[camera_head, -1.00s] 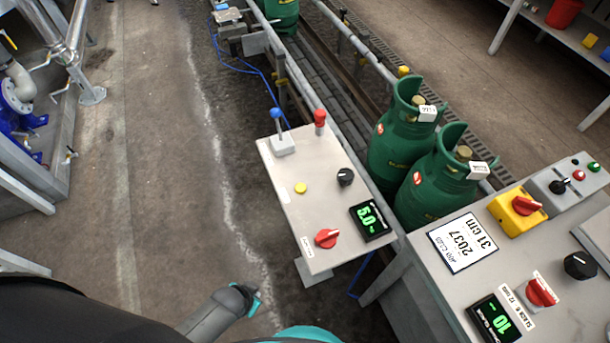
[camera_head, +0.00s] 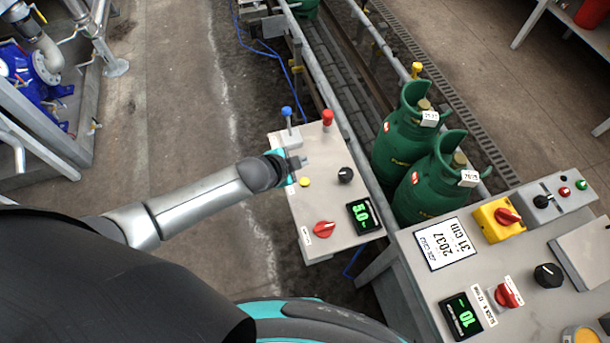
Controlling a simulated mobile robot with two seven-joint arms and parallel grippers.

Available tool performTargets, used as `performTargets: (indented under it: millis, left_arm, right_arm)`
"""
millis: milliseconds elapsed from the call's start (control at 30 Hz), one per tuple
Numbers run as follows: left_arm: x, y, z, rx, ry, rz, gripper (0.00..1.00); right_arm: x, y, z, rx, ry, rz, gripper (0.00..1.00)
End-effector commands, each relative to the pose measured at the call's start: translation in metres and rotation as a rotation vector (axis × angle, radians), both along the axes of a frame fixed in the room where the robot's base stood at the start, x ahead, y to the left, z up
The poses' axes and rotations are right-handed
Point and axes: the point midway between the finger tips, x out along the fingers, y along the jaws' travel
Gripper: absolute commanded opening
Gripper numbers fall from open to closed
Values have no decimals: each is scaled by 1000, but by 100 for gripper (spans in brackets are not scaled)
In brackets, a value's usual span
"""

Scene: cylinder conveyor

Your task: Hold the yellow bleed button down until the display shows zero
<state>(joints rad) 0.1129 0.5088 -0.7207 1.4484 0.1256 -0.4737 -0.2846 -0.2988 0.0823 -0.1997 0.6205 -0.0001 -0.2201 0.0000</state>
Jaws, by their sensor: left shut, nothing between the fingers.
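The yellow bleed button (camera_head: 305,182) sits on the left part of the grey control panel (camera_head: 335,245). The green-digit display (camera_head: 364,215) on the panel's right reads what looks like 5.0, seen upside down. My left gripper (camera_head: 303,162) is shut and empty, just beyond the yellow button in the picture, near the base of the blue-topped lever. It appears above the panel and apart from the button; its exact height is hard to tell. My right gripper is not in view.
Close by on the panel are a blue-topped lever (camera_head: 287,113), a red-topped lever (camera_head: 327,118), a black knob (camera_head: 345,175) and a red knob (camera_head: 324,229). Green gas cylinders (camera_head: 431,180) stand behind on the conveyor. A second console (camera_head: 470,262) stands at the right.

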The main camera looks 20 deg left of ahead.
Motion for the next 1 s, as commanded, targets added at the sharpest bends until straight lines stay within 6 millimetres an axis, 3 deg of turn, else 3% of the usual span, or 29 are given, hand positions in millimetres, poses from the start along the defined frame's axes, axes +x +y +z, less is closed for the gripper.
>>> performTargets:
  millis: [567, 1000]
  left_arm:
    - [4, 1, 1, 9, -14, -18, 0]
    - [3, 1, -37, 9, -13, -17, 0]
  right_arm:
    - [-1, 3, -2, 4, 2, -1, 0]
    - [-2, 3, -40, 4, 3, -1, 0]
